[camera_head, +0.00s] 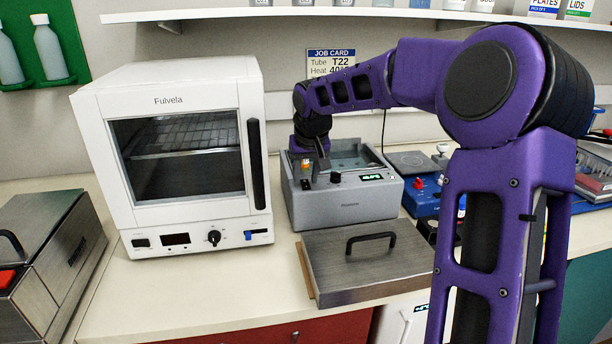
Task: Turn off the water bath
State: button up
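The water bath (345,212) is a grey box in the middle of the bench, open at the top. Its sloped front panel has a black knob (336,177) and a lit green display (371,177). My gripper (306,180) points down over the left end of this panel, left of the knob. It hides that part of the panel, and I cannot tell whether it touches it. A small orange spot (306,163) shows at the fingers; what it belongs to is unclear. The finger gap is too small to judge.
A metal lid (365,265) with a black handle lies in front of the bath. A white Fulvela oven (180,155) stands close on the left. A blue device (422,197) stands on the right. A job card (331,63) hangs behind, below a shelf (300,13).

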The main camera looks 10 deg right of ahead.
grip_shut()
jog(key=shift+r+p, duration=0.35)
jog(key=shift+p, duration=0.5)
jog(key=g+p, duration=0.1)
jog(key=p, duration=0.1)
jog(key=shift+w+r+p, duration=0.1)
jog(key=shift+w+p, duration=0.1)
jog(key=shift+p, duration=0.1)
jog(key=shift+w+f+g+p, duration=0.3)
jog(key=shift+g+p, duration=0.35)
jog(key=shift+g, duration=0.25)
jog(key=shift+o, duration=1.8)
grip_release()
jog(key=shift+s, duration=0.1)
